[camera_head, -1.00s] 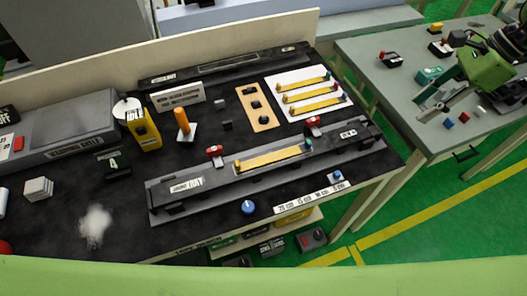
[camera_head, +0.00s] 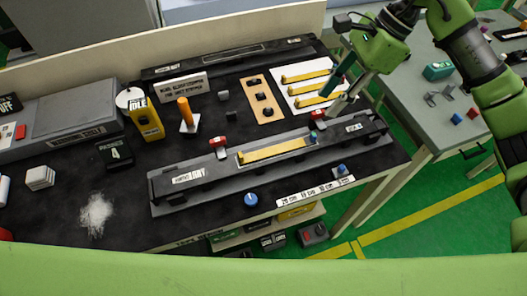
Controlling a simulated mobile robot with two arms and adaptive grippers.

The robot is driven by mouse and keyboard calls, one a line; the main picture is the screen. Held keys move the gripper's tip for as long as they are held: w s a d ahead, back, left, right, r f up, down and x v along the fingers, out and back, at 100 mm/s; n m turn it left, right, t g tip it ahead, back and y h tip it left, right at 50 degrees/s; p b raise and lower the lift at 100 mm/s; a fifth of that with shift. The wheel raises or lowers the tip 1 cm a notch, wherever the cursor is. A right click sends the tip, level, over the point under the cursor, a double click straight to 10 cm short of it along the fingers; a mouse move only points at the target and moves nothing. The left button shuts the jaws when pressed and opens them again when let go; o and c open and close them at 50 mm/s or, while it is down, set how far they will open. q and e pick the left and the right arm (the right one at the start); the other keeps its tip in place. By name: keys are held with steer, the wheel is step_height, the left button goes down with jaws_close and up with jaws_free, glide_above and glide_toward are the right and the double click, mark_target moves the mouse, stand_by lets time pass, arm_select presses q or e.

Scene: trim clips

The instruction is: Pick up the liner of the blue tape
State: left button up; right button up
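A long grey fixture (camera_head: 222,183) lies on the black bench with a yellow strip (camera_head: 272,152) in it. A small blue-green piece (camera_head: 314,137) sits at the strip's right end. I cannot tell whether it is the blue tape's liner. My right gripper (camera_head: 333,103) reaches in from the upper right, over the right edge of the white sheet. Its fingers look apart, and I see nothing held between them. My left gripper is not in view.
A white sheet (camera_head: 290,103) with several yellow strips lies behind the fixture. A grey side table (camera_head: 424,118) is at the right.

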steer(key=s+a+r+n, duration=0.1)
steer(key=s+a, duration=0.2)
steer(key=a, duration=0.4)
steer(key=s+a+r+n, duration=0.1)
steer(key=s+a, duration=0.2)
steer(key=a, duration=0.4)
steer(key=p, duration=0.2)
glide_toward(245, 159)
steer(key=shift+s+a+f+n+g+h, duration=0.15)
steer(key=shift+s+a, duration=0.05)
steer(key=shift+a, duration=0.3)
steer(key=shift+s+a+f+n+g+h, duration=0.15)
steer(key=shift+s+a+f, duration=0.05)
steer(key=shift+a, duration=0.35)
steer(key=shift+a+f, duration=0.1)
steer(key=shift+f, duration=0.15)
steer(key=p+x, duration=0.1)
steer(key=x, duration=0.1)
steer(key=p+x, duration=0.1)
steer(key=x, duration=0.1)
steer(key=shift+w+f+p, duration=0.1)
steer(key=shift+w+p, duration=0.2)
steer(key=shift+p, duration=0.05)
steer(key=shift+a+f, duration=0.1)
steer(key=shift+f, duration=0.15)
steer(key=c, duration=0.8)
